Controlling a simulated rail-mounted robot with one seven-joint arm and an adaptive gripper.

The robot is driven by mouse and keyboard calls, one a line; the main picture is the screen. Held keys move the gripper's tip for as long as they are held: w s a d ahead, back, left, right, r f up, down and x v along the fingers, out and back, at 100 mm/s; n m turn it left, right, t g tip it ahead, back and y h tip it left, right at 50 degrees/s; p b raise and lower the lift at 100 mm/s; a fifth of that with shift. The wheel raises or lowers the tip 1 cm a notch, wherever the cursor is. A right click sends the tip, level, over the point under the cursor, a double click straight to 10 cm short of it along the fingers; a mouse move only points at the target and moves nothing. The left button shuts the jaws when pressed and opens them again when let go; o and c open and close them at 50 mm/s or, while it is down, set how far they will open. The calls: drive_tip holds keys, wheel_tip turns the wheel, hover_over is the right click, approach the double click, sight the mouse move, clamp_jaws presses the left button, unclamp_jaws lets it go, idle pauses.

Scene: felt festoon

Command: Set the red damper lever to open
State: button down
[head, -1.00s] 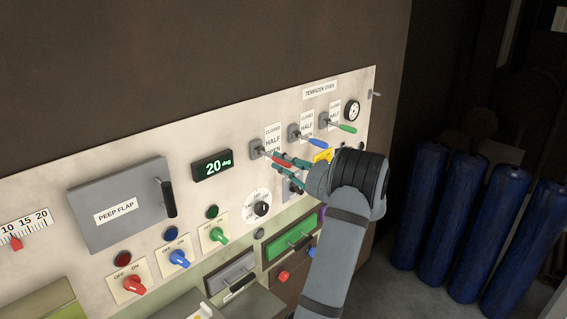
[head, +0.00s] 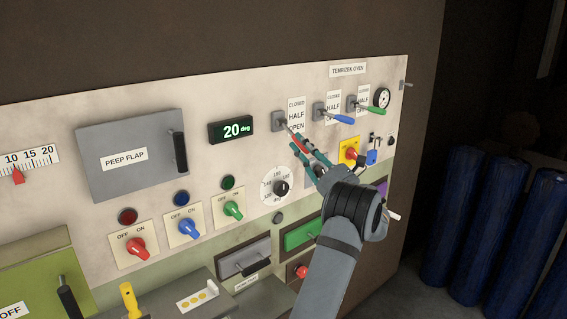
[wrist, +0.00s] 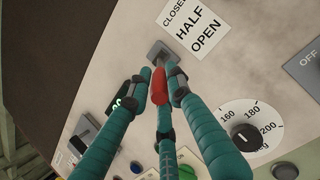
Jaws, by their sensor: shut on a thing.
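The red damper lever (head: 292,133) sits at the left of a row of levers on the oven panel. Its grey mount (head: 279,120) stands beside a label (head: 297,114) reading CLOSED, HALF, OPEN. The lever slants down and to the right, toward the OPEN end of the label. My gripper (head: 308,150), with teal fingers, is shut on the red handle, partly hiding it. In the wrist view the red handle (wrist: 159,86) lies between the fingers, below the grey mount (wrist: 157,52).
The blue lever (head: 342,118) and the green lever (head: 371,108) stand to the right. A yellow plate with a red knob (head: 350,154), a blue padlock (head: 372,157) and a dial (head: 282,187) are near my gripper. Blue cylinders (head: 464,215) stand at the right.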

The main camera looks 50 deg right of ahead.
drive_tip(key=shift+w+f+t+b, duration=0.2)
drive_tip(key=shift+f+t+b, duration=0.3)
drive_tip(key=shift+f+b, duration=0.4)
drive_tip(key=shift+w+d+r+t+b, duration=0.15)
drive_tip(key=shift+t+b, duration=0.25)
drive_tip(key=shift+b, duration=0.5)
drive_tip(key=c, duration=1.7)
unclamp_jaws()
drive_tip(key=shift+o, duration=0.6)
drive_tip(key=v, duration=1.2)
drive_tip(key=shift+w, duration=0.15)
